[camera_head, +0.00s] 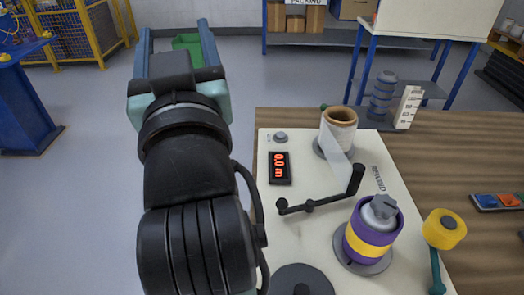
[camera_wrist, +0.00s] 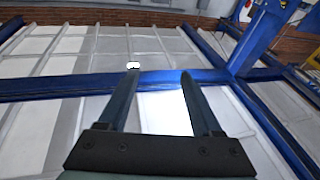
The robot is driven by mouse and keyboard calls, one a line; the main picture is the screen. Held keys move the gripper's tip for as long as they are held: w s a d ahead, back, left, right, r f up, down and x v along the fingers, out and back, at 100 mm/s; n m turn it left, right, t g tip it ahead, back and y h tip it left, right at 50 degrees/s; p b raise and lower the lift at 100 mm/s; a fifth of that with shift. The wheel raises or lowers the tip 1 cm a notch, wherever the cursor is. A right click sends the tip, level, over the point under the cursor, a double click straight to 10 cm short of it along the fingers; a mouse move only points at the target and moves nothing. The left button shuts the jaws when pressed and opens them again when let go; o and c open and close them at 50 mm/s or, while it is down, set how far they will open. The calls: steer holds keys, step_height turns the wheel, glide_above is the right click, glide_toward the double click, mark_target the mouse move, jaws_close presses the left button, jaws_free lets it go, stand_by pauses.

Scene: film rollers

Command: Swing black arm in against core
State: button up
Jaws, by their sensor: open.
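The black arm (camera_head: 328,199) lies across the white machine plate (camera_head: 305,240) in the head view. It has a knob at its left end and an upright post at its right end. The brown core (camera_head: 341,118) stands upright on a grey disc behind it, with a pale translucent film strip hanging from it toward the post. The post looks apart from the core. My gripper (camera_head: 176,32) is raised left of the plate, away from both, with fingers spread and nothing between them. The wrist view shows the open fingers (camera_wrist: 160,76) but neither the arm nor the core.
A purple and yellow roll (camera_head: 368,240) with a grey knob stands in front of the core. A yellow roller (camera_head: 444,229) is at the right on a teal arm. A display (camera_head: 280,168) reads 0.0 m. Grey stacked rings (camera_head: 381,95) stand behind.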

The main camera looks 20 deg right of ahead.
steer(key=w+d+r+g+p, duration=0.1)
steer(key=w+g+p, duration=0.15)
steer(key=p, duration=0.25)
steer(key=n+g+y+p, duration=0.2)
steer(key=n+g+p, duration=0.8)
steer(key=g, duration=0.4)
glide_toward(284, 202)
steer(key=x, duration=1.1)
steer(key=shift+w+f, duration=0.15)
steer(key=shift+f, duration=0.1)
jaws_close()
